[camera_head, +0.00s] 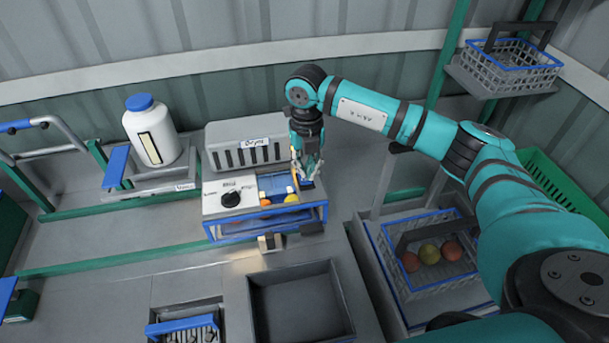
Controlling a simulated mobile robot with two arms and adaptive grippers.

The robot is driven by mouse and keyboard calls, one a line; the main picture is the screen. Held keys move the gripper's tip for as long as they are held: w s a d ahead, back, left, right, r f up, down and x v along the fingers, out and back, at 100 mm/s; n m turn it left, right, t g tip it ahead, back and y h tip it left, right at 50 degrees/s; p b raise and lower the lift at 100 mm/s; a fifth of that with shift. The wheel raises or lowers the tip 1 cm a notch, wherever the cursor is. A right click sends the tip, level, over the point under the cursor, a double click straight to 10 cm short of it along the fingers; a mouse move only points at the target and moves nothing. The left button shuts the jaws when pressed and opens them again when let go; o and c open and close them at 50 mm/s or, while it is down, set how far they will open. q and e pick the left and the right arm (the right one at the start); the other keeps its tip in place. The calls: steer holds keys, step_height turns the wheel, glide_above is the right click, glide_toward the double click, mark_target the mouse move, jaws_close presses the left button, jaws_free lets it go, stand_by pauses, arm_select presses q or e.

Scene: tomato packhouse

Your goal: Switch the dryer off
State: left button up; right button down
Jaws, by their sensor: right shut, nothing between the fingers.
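The dryer (218,133) looks to be the grey slatted box at the back middle; its small label is blurred. In front of it stands a white and blue unit (215,208) with a black round knob (231,199) on its top left. My right gripper (309,182) points down over the right end of this unit's blue channel, right of the knob. It is shut and empty. I cannot tell whether it touches anything. The switch is not clearly seen. My left gripper is not in view.
Orange and yellow fruits (291,198) lie in the channel. A white jug (152,137) with a blue lid stands at left. A dark empty bin (300,308) is in front. A crate (413,285) with several fruits is at right; a grey basket (508,70) sits on a high shelf.

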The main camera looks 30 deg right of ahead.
mark_target(306, 180)
steer(key=shift+s+f+b, duration=0.15)
steer(key=shift+f+b, duration=0.7)
steer(key=shift+f, duration=0.35)
stand_by(0.4)
steer(key=shift+r+p, duration=0.55)
steer(key=shift+r, duration=0.2)
steer(key=shift+r+p, duration=1.5)
steer(key=shift+r, duration=1.3)
